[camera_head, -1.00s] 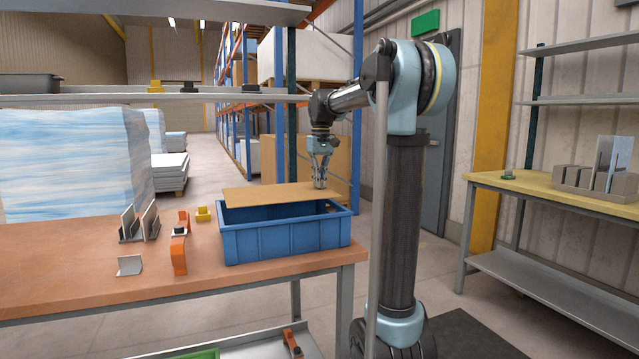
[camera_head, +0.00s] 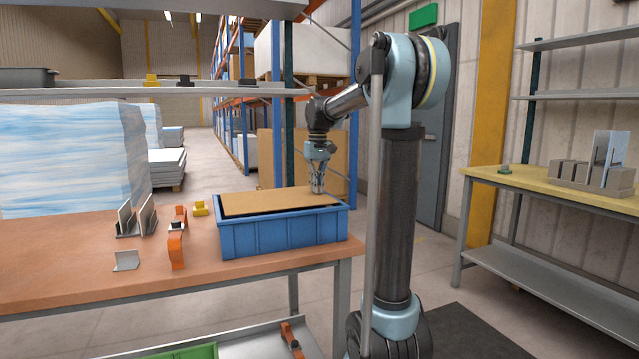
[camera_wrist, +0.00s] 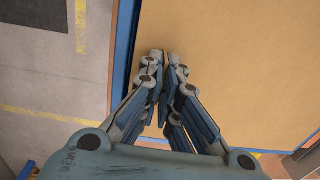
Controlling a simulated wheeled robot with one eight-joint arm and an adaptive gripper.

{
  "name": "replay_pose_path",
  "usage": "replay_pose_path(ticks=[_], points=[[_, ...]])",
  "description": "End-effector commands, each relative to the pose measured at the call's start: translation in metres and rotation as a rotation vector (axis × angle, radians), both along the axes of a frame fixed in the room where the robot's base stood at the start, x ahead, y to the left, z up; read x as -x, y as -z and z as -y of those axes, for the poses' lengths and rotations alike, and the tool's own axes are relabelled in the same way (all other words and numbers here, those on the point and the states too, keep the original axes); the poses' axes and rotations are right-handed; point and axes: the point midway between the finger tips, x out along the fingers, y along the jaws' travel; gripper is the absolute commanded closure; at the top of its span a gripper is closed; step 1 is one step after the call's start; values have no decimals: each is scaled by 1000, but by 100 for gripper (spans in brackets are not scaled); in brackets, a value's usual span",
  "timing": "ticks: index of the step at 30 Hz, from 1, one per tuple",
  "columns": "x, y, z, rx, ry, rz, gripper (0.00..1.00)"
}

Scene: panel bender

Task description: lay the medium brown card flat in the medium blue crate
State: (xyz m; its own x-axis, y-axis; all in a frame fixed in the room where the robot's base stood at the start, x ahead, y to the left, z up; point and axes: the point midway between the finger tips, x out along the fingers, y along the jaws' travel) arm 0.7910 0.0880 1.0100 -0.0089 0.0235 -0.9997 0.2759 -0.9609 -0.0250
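The medium brown card (camera_head: 275,200) lies level at the mouth of the medium blue crate (camera_head: 285,238), roughly at rim height. A dark gap shows between the card's front edge and the front rim. How deep it sits, and whether it rests on anything, I cannot tell. My gripper (camera_head: 317,190) points down at the card's right end. In the wrist view, my gripper's fingers (camera_wrist: 166,62) are close together at the card (camera_wrist: 230,70), near its edge, and appear shut on it. The exact contact is hard to see. The crate's blue rim (camera_wrist: 123,60) runs alongside the card.
The crate stands at the right end of the brown table (camera_head: 190,280). Left of it are an orange clamp (camera_head: 177,245), a small yellow piece (camera_head: 200,208) and a grey upright holder (camera_head: 137,218). A shelf (camera_head: 150,92) crosses above. A second table (camera_head: 560,188) stands right.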

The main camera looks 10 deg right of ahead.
Motion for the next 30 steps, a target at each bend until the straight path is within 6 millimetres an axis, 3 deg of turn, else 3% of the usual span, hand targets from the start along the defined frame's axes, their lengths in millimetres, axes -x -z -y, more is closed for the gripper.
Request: replay_pose_path(ticks=[30], points=[[0, 66, 0, 0, 0, 0, 100]])
